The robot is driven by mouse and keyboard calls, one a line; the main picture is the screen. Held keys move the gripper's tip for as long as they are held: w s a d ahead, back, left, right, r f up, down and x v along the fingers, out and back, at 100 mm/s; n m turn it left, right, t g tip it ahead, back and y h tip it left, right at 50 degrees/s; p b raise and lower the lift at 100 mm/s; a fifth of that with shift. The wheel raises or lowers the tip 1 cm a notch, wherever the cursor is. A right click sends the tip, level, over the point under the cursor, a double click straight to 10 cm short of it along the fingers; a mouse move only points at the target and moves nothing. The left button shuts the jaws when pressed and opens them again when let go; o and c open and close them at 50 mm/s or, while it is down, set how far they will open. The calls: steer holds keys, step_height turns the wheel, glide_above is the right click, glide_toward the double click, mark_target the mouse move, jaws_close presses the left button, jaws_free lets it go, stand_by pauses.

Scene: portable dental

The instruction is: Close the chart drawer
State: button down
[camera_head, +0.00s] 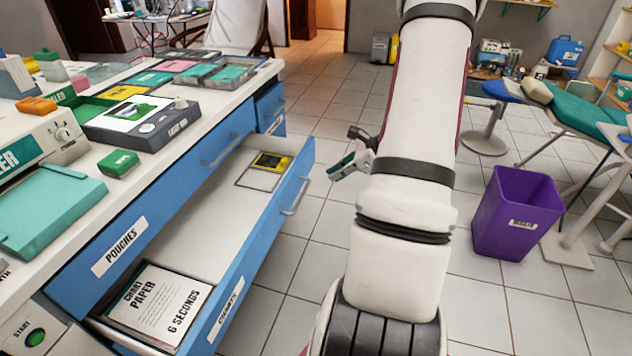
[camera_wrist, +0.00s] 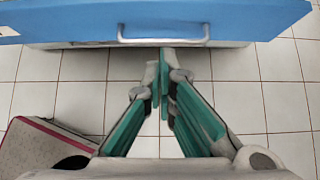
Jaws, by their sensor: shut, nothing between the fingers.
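The chart drawer stands pulled out of the blue cabinet, its blue front (camera_head: 262,245) labelled "CHARTS". Its metal handle (camera_head: 294,197) faces right. Inside lie a paper titled "CHART PAPER" (camera_head: 157,308) and a yellow-and-black item (camera_head: 270,162) at the far end. My gripper (camera_head: 337,171) is to the right of the drawer front, outside it. In the wrist view, my gripper (camera_wrist: 164,72) has its teal fingers together and empty, pointing at the blue drawer front (camera_wrist: 70,22), just below the handle (camera_wrist: 163,38) in the picture. I cannot tell if they touch it.
The "POUCHES" drawer (camera_head: 119,247) above is shut. The counter bears a teal case (camera_head: 48,208), a green box (camera_head: 118,163) and several trays. A purple bin (camera_head: 516,213) stands on the floor to the right. Tiled floor beside the drawer is clear.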

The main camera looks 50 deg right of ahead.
steer(key=shift+w+a+f+b, duration=0.5)
steer(key=shift+w+f, duration=0.55)
steer(key=shift+w, duration=0.6)
steer(key=shift+w+a+f+b, duration=0.25)
steer(key=shift+w+a+f, duration=0.4)
steer(key=shift+w+f, duration=0.7)
steer(key=shift+w+a+f+b, duration=0.4)
steer(key=shift+w+a+f, duration=0.3)
steer(key=shift+w, duration=1.2)
steer(key=w+a, duration=0.2)
steer(key=w, duration=0.5)
steer(key=w+a, duration=0.3)
steer(key=w, duration=0.4)
steer(key=w+a+b, duration=0.1)
steer(key=w+a, duration=0.2)
steer(key=w, duration=0.5)
steer(key=shift+w, duration=0.25)
steer(key=shift+a, duration=0.1)
